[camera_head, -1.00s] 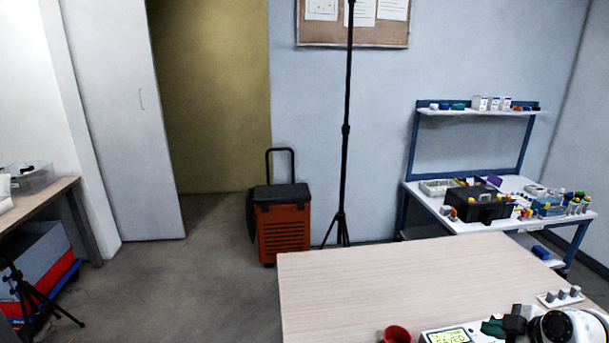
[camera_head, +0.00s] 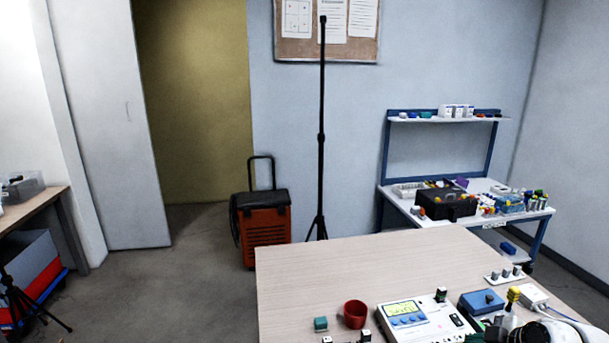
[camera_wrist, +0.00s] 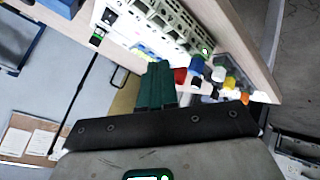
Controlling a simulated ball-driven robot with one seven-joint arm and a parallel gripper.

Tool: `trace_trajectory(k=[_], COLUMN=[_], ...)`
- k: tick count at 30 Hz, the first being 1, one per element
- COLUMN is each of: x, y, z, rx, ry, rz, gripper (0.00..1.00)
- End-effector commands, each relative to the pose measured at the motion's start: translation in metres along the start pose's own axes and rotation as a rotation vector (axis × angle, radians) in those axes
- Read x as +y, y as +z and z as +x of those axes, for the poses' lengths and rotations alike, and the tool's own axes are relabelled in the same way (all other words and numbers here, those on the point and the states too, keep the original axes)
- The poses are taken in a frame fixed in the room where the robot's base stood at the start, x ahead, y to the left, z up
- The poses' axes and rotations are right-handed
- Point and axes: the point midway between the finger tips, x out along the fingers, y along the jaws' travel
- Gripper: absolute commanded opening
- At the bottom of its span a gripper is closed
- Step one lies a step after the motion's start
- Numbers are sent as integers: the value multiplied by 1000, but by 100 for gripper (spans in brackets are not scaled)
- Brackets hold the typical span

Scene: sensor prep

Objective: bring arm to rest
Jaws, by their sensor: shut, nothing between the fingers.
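My gripper (camera_wrist: 157,88) shows in the wrist view as two dark green fingers pressed together, with nothing between them. In the head view my arm is at the bottom right edge, over the near right part of the wooden table (camera_head: 330,270). Its white and black links are partly cut off by the frame, and the gripper is hard to make out there. A white instrument (camera_head: 440,327) with a lit display stands just left of the arm.
A red cup (camera_head: 355,315), a teal block (camera_head: 320,323) and a blue box (camera_head: 481,302) are on the table. The table's far left part is clear. Behind stand a black pole (camera_head: 321,150), an orange cart (camera_head: 265,228) and a blue-framed bench (camera_head: 400,207).

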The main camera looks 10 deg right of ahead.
Motion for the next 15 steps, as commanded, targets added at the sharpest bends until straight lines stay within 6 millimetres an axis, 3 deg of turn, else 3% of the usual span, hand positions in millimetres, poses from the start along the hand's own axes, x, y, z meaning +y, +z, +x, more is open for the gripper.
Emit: trace_trajectory(k=[8,15], x=[-50,-123], y=[-10,-17], z=[13,19], rx=[-24,-89], ry=[-61,-140], rz=[116,290], gripper=[0,0])
